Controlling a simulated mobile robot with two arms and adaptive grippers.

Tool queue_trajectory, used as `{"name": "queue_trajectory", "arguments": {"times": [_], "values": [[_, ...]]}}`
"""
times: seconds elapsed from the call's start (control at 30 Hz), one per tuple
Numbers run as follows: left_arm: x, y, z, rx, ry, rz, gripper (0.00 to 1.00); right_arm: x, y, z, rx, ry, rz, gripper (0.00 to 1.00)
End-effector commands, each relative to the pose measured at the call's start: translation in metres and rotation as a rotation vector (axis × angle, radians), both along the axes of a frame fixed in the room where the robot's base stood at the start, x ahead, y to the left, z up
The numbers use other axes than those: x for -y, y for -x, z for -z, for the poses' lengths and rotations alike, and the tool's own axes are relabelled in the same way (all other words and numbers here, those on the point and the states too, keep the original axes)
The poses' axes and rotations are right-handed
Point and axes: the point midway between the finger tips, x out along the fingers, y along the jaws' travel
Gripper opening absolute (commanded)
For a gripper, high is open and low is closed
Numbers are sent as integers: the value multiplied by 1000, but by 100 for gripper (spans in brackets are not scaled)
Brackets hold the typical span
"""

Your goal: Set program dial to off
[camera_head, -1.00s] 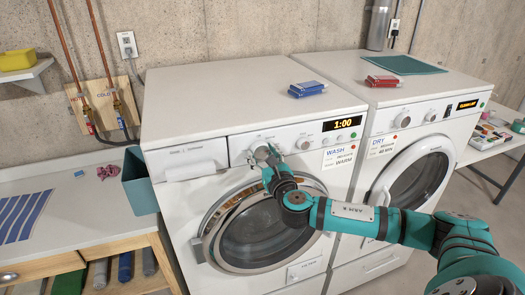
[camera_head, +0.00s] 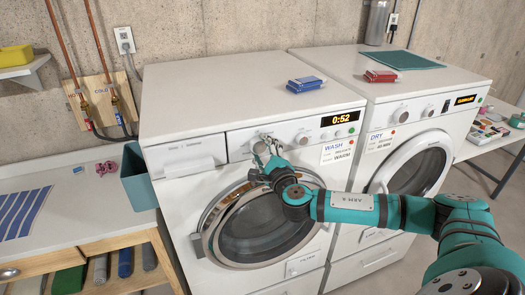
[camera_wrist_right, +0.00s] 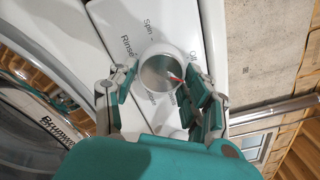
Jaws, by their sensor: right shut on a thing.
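The program dial (camera_head: 258,147) is a round silver-white knob on the washer's front panel, left of the clock display. In the right wrist view the dial (camera_wrist_right: 158,74) has a red pointer mark on its right side. The labels "Spin", "Rinse" and "Off" show around it; the pointer is turned right and lies below the "Off" label, not clearly lined up with it. My right gripper (camera_wrist_right: 160,95) is shut on the dial, one finger on each side. It also shows in the head view (camera_head: 264,150), partly covering the dial. My left gripper is out of view.
The washer (camera_head: 220,95) has a second knob (camera_head: 302,138) and a lit display (camera_head: 340,119) reading 0:52. Its round door (camera_head: 265,225) is below my wrist. The dryer (camera_head: 440,90) stands right beside it. A teal bin (camera_head: 138,180) stands at left.

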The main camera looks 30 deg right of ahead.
Motion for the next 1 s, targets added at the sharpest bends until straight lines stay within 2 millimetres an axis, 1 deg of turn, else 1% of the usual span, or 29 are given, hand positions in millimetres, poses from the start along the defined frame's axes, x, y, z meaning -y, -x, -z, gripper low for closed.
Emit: {"name": "queue_trajectory", "arguments": {"times": [0.3,0.5,0.73,1.0], "values": [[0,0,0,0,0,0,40,1,0,-2,-67,283,2,17],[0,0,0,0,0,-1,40,2,0,-3,-103,429,2,17],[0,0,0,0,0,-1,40,1,0,-3,-131,544,1,17],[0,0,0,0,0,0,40,1,0,-3,-145,603,1,17]]}}
